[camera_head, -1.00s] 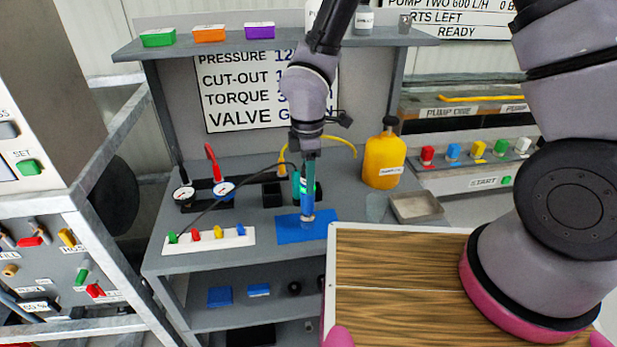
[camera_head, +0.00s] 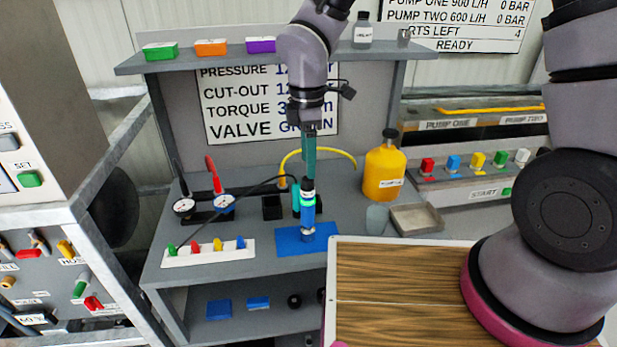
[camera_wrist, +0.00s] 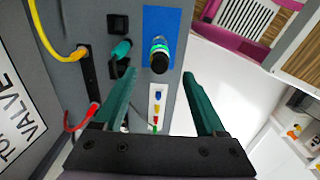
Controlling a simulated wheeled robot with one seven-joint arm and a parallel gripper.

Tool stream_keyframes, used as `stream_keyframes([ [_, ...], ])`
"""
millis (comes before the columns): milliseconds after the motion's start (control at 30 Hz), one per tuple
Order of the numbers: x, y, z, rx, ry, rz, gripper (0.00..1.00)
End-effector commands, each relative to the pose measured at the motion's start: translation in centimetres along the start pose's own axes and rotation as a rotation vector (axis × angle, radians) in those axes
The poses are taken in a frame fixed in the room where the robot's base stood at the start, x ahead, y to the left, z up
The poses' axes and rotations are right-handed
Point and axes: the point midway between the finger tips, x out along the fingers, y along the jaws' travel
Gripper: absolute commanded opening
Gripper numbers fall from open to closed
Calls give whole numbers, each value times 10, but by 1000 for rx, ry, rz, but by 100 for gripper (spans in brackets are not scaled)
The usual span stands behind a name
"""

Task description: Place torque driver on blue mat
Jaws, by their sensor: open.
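The torque driver (camera_head: 308,209), blue with a black top and a lit green ring, stands upright on the blue mat (camera_head: 289,244) on the grey bench. In the wrist view I look down on the driver's black and green top (camera_wrist: 159,56), with the blue mat (camera_wrist: 160,20) around its base. My gripper (camera_head: 309,176) is above the driver. In the wrist view the green fingers of my gripper (camera_wrist: 165,80) are spread wide with nothing between them. The driver's top appears just beyond the fingertips, apart from them.
A teal tool (camera_head: 296,197) stands in a black holder close to the driver's left. A white strip with coloured plugs (camera_head: 208,252) lies left of the mat.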

Motion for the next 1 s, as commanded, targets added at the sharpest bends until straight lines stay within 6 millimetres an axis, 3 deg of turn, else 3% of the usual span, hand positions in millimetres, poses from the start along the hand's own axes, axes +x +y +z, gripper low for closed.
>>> stream_keyframes([
  [133,-22,1,0,2,1,3,73],
  [433,-32,0,1,6,-1,1,73],
  [567,-44,6,16,86,-1,25,73],
  [800,-109,19,95,542,30,137,73],
  [1000,-164,7,163,981,118,227,73],
])
